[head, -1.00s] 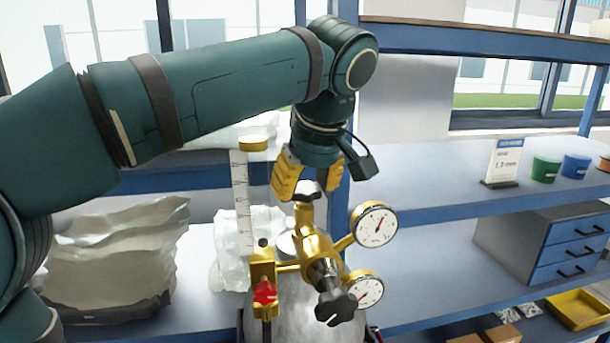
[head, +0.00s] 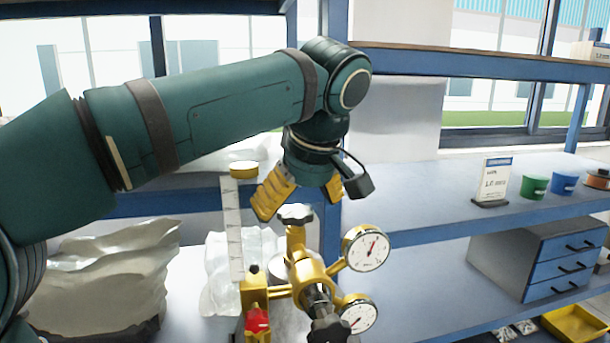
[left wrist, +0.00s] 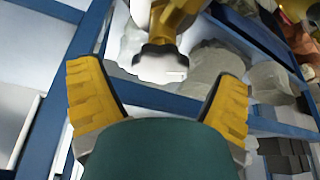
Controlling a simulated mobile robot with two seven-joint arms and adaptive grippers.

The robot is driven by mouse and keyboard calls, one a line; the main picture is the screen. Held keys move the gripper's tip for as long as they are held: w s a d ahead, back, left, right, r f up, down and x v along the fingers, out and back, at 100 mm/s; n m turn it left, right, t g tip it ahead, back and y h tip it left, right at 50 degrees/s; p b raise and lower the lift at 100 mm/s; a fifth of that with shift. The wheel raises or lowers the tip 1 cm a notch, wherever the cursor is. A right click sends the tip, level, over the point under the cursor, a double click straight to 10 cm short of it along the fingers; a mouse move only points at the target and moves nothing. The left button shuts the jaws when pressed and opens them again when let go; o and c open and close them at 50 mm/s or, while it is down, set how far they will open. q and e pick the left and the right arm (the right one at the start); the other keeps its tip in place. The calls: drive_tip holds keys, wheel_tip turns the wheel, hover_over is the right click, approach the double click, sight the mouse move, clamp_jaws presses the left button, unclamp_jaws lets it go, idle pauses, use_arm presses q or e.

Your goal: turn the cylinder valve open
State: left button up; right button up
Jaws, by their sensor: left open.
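The brass valve and regulator assembly (head: 310,272) stands on the gas cylinder, lower centre of the head view. A dark lobed knob (head: 296,214) tops its upright stem. The same knob shows in the left wrist view (left wrist: 158,58), between the fingers and beyond their tips. Two white-faced gauges (head: 366,248) sit on the assembly's right side. A second black knob (head: 328,330) faces forward, below. My left gripper (head: 299,202) points down just above the top knob, its yellow fingers spread wide and empty. Contact with the knob cannot be made out. The right gripper is out of view.
A red knob (head: 257,318) sits on a brass block left of the regulator. A pale upright ruler strip (head: 231,230) stands close behind. Crumpled clear bags (head: 105,280) lie at left. Blue shelving (head: 400,238) runs behind, with spools and a sign at right.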

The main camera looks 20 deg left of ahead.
use_arm(q)
drive_tip(key=v, duration=1.1)
idle(0.6)
